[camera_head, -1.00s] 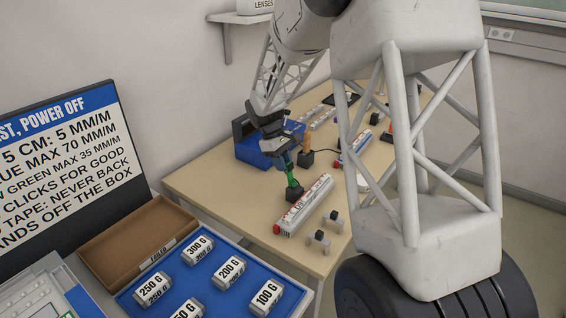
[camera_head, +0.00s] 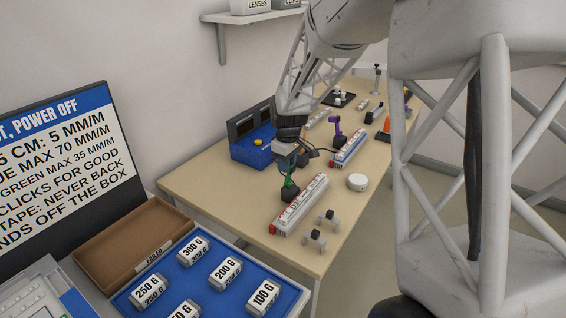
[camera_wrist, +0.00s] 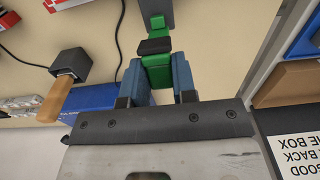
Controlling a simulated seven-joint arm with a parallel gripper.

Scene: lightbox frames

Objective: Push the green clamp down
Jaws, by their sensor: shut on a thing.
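The green clamp (camera_head: 290,182) stands upright on a small dark block on the wooden table, beside a white rail with a red end. My gripper (camera_head: 289,164) reaches down to the clamp's upper part from above. In the wrist view the green clamp (camera_wrist: 157,72) lies between the two blue fingers of my gripper (camera_wrist: 157,82), which are shut on it. A black piece crosses the clamp just beyond the fingers. The clamp's lower end is partly cut off by the top of that view.
The white rail (camera_head: 302,203) lies close beside the clamp, and small grey stands (camera_head: 313,237) are in front. A blue box (camera_head: 250,148) is behind. A purple clamp (camera_head: 337,128) and a white disc (camera_head: 357,182) stand farther right. An orange handle (camera_wrist: 56,98) is near my gripper.

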